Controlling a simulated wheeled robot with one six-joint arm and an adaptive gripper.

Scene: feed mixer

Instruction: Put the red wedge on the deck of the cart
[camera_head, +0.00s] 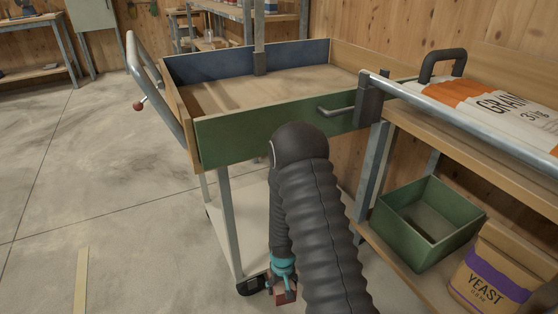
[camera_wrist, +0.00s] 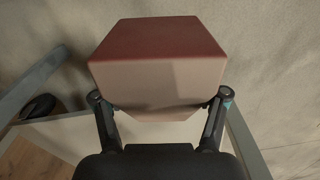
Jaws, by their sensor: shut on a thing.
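The red wedge (camera_wrist: 158,65) fills the upper middle of the wrist view, with a dark red face and a paler face towards the camera. My gripper (camera_wrist: 160,108) is shut on it, one finger on each side. In the head view my gripper (camera_head: 284,283) hangs low beside the cart, and a small part of the red wedge (camera_head: 287,297) shows below it. The cart has a wooden deck (camera_head: 240,95) with a green front panel and a blue back panel; the deck is higher than the wedge. My arm hides part of the cart's front and lower shelf.
A pale lower shelf (camera_head: 254,220) sits under the deck. A bench with a metal rail (camera_head: 470,125) and a feed sack (camera_head: 500,105) stands close on the right. Below are a green bin (camera_head: 430,220) and a yeast bag (camera_head: 490,280). The floor at left is mostly clear.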

